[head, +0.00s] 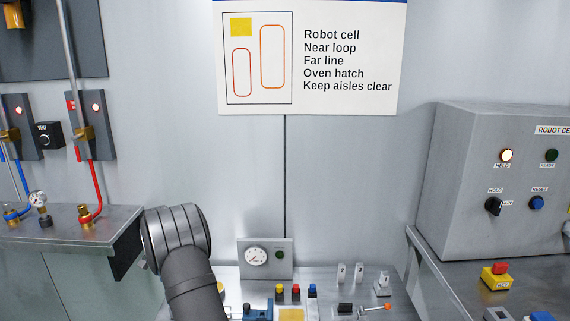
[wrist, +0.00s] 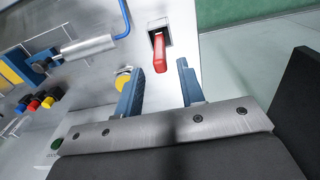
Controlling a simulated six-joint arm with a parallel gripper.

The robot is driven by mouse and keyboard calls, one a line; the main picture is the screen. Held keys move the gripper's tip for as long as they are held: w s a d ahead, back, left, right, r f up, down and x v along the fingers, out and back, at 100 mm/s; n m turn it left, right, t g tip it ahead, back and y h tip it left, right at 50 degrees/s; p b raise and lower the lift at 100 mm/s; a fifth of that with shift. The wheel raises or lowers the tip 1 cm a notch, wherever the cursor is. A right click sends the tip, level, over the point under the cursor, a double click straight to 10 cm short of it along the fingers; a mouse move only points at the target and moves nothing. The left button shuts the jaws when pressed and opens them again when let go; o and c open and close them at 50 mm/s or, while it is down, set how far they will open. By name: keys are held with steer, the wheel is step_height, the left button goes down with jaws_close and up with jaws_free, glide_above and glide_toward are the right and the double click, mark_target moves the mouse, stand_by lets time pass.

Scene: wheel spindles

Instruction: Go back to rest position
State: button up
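My gripper (wrist: 158,76) shows in the wrist view with its two blue fingers apart and nothing between their tips. A red lever handle (wrist: 160,52) on a metal panel lies just beyond the fingertips. I cannot tell the exact gap, but the fingers are not closed around it. A round yellow part (wrist: 123,78) is partly hidden behind the left finger. In the head view only my dark arm links show at lower left; my gripper is out of that view.
The bench (head: 225,275) carries a gauge box (head: 265,257), red, yellow and blue knobs (head: 296,291) and a blue fixture (head: 258,309). A grey control box (head: 490,180) stands right. A side bench (head: 70,228) with pipes stands left. Open green floor (wrist: 250,12) lies beyond the panel.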

step_height(320, 180, down, 6)
steer(key=shift+f, duration=0.2)
steer(key=r, duration=0.8)
steer(key=shift+w+d+r, duration=0.15)
steer(key=shift+d+r, duration=0.05)
steer(key=shift+d, duration=0.15)
steer(key=s+d+r+m+y, duration=0.1)
steer(key=s+d+r+m, duration=0.1)
steer(key=d, duration=1.6)
steer(key=s+d+r+m+y, duration=0.1)
steer(key=s+d+r, duration=0.1)
steer(key=d, duration=1.6)
steer(key=w+d+f+m, duration=0.2)
steer(key=w+f, duration=0.2)
steer(key=f, duration=0.1)
steer(key=shift+d+f, duration=0.2)
steer(key=shift+d, duration=0.05)
